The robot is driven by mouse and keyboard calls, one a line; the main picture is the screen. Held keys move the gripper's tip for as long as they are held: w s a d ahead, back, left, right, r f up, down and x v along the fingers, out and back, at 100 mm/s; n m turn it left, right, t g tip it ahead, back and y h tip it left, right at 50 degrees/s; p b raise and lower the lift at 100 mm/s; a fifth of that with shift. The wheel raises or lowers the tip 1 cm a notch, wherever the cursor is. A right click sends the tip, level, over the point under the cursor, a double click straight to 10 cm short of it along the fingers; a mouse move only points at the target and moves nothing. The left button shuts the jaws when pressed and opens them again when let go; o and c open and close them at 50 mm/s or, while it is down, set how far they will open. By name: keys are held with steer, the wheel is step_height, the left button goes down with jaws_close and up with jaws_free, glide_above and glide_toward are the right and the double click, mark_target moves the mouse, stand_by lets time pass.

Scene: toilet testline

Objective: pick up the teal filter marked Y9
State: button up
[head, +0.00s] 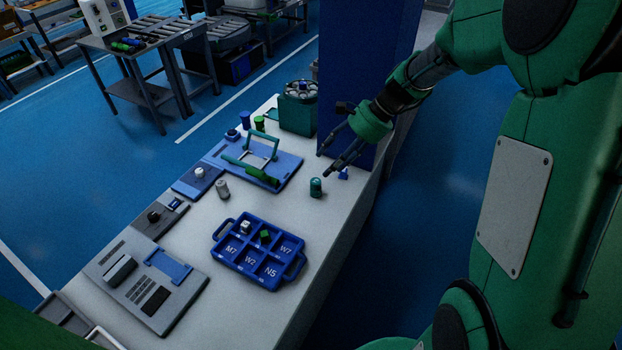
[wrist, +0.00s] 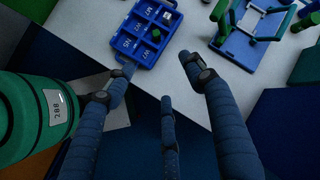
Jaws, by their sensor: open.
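A small teal cylinder (head: 316,187), likely the teal filter, stands upright near the right edge of the white table in the head view. Its Y9 mark is too small to read. My gripper (head: 325,165) is open and empty, with its fingers spread. The fingertips are just behind the cylinder in the head view and appear apart from it. In the wrist view, my gripper (wrist: 157,64) shows its spread fingers over the table edge with nothing between them. I cannot make out the teal cylinder in the wrist view.
A blue compartment tray (head: 219,235) holds a white and a green block. A blue board (head: 285,166) carries a teal-handled frame and a green cylinder. A dark green container (head: 297,115) stands behind. A tall blue panel (head: 350,55) rises beside my arm. The table's right edge is close.

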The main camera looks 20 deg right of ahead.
steer(key=w+d+f+m+t+y, duration=0.1)
steer(key=w+d+f+m, duration=0.25)
steer(key=f, duration=0.25)
steer(key=w+d+f+m+y, duration=0.2)
steer(key=w+d+f, duration=0.1)
steer(key=w+f, duration=0.15)
steer(key=m+t+y, duration=0.1)
steer(key=m+t, duration=0.2)
steer(key=m, duration=0.2)
glide_toward(320, 187)
steer(key=d+r, duration=0.1)
steer(key=d, duration=0.2)
steer(key=shift+s+r, duration=0.1)
steer(key=shift+r, duration=0.05)
steer(key=shift+b+x, duration=0.85)
steer(key=shift+x, duration=3.45)
steer(key=shift+s+a, duration=0.1)
steer(key=shift+s, duration=0.1)
steer(key=shift+n+g+y, duration=0.25)
steer(key=shift+g+y, duration=0.05)
steer(key=shift+b+x, duration=0.6)
steer(key=shift+x, duration=2)
steer(key=shift+s, duration=0.1)
